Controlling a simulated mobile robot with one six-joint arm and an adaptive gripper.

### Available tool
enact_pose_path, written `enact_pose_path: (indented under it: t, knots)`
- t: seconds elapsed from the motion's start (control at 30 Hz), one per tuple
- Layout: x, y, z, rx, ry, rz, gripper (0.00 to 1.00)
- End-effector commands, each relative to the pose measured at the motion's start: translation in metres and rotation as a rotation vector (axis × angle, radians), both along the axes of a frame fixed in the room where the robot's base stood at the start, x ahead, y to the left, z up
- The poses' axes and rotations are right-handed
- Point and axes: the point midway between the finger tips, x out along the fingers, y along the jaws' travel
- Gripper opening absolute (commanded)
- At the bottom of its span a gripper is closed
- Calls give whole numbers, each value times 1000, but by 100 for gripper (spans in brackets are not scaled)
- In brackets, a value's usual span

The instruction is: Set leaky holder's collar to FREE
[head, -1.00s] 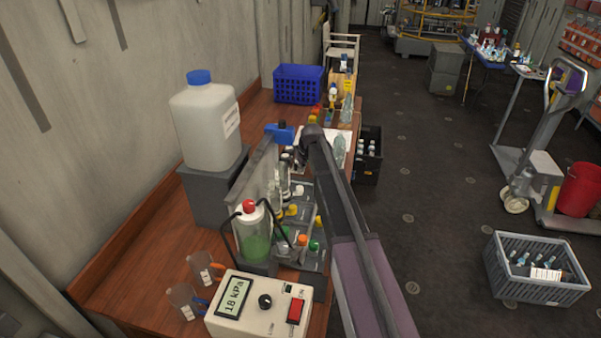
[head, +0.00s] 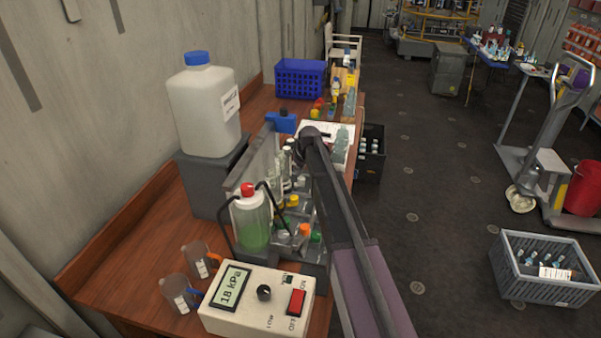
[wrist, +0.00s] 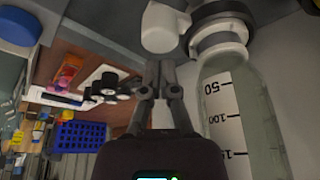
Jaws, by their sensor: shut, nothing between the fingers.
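In the wrist view my gripper (wrist: 158,72) is shut and empty, its fingertips together just below a white rounded knob-like part (wrist: 162,28). I cannot tell whether they touch it. To the right is a clear vessel (wrist: 237,115) with a white graduated scale. A dark ring or collar (wrist: 218,35) sits round its neck. No FREE marking is legible, and I cannot tell which holder leaks. In the head view my arm hides the gripper and part of the row of holders behind the bottle of green liquid (head: 251,228).
A control box (head: 257,305) reading 18 kPa stands at the bench front, beside two small beakers (head: 178,294). A large white jug (head: 205,110) stands on a grey block at the left. A blue crate (head: 300,79) is farther back.

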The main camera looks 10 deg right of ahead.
Motion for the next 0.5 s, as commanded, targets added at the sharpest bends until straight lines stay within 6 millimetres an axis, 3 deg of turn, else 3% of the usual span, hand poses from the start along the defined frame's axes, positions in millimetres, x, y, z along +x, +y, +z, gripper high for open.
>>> enact_pose_path:
  t: [0.2, 0.5]
  knots:
    - [4, 2, -13, 0, 0, 0, 0]
    - [5, 3, -15, 0, 0, 1, 0]
